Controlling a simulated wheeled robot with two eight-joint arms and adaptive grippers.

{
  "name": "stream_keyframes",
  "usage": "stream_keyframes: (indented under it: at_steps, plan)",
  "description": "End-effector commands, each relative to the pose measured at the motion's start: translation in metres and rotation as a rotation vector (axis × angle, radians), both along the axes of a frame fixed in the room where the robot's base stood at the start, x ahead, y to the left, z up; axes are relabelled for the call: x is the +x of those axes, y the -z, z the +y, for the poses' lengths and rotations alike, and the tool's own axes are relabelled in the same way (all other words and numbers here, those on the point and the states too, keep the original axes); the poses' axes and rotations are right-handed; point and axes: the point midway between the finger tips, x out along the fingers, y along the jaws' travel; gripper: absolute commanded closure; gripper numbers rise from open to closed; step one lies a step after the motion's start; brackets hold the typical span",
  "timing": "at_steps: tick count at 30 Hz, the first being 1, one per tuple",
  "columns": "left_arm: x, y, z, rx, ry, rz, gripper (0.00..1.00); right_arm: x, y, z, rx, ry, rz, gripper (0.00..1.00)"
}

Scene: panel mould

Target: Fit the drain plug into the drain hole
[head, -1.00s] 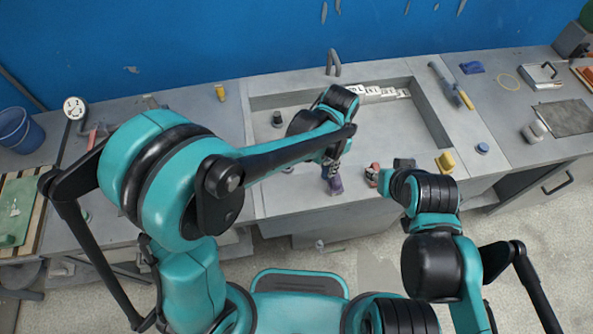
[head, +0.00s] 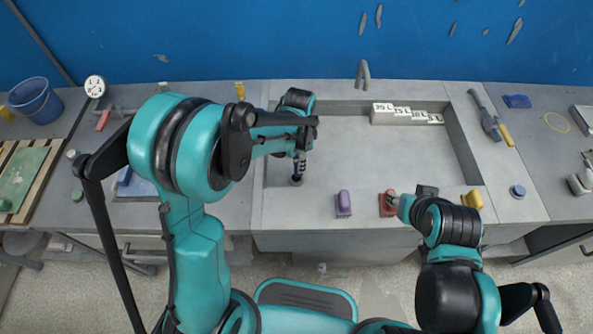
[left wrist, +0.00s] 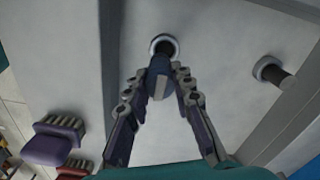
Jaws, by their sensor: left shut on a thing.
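My left gripper (head: 300,165) reaches down into the left part of the sink basin (head: 355,152). In the left wrist view its fingers (left wrist: 160,92) are shut on the dark blue-grey drain plug (left wrist: 158,80). The plug's far end overlaps the light-rimmed drain hole (left wrist: 165,42), whose inside looks dark. I cannot tell whether the plug's tip is in the hole or just above it. My right gripper (head: 413,200) is by the front rim, close to a red brush, and its fingers do not show clearly.
A second ringed fitting with a dark cylinder (left wrist: 277,74) stands in the basin. A purple brush (head: 343,205), the red brush (head: 388,204) and a yellow item (head: 472,200) are on the front rim. A labelled stepped block (head: 405,115) sits at the back right.

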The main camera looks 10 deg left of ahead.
Motion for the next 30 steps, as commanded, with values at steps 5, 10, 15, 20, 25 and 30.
stream_keyframes:
  at_steps: [5, 10, 15, 20, 25, 30]
  plan:
    - [0.006, 0.009, 0.009, 0.0, 0.0, 0.0, 1.0, 0.0, 0.005, 0.0, 0.0, 0.0, 0.0, 0.6]
    - [0.006, 0.031, 0.009, 0.0, 0.001, 0.0, 1.0, 0.0, 0.016, 0.0, 0.0, 0.0, 0.0, 0.6]
    - [0.006, 0.048, 0.009, 0.0, 0.001, 0.0, 1.0, 0.0, 0.023, 0.0, 0.0, 0.0, 0.0, 0.6]
    - [0.006, 0.046, 0.009, 0.0, 0.001, 0.0, 1.0, 0.0, 0.021, 0.0, 0.0, 0.0, 0.0, 0.6]
    - [0.005, 0.051, 0.009, 0.0, 0.001, 0.0, 1.0, 0.0, 0.025, 0.0, 0.0, 0.0, 0.0, 0.6]
    - [0.005, 0.049, 0.009, 0.0, 0.0, 0.0, 0.56, 0.0, 0.024, 0.0, 0.0, 0.0, 0.0, 0.6]
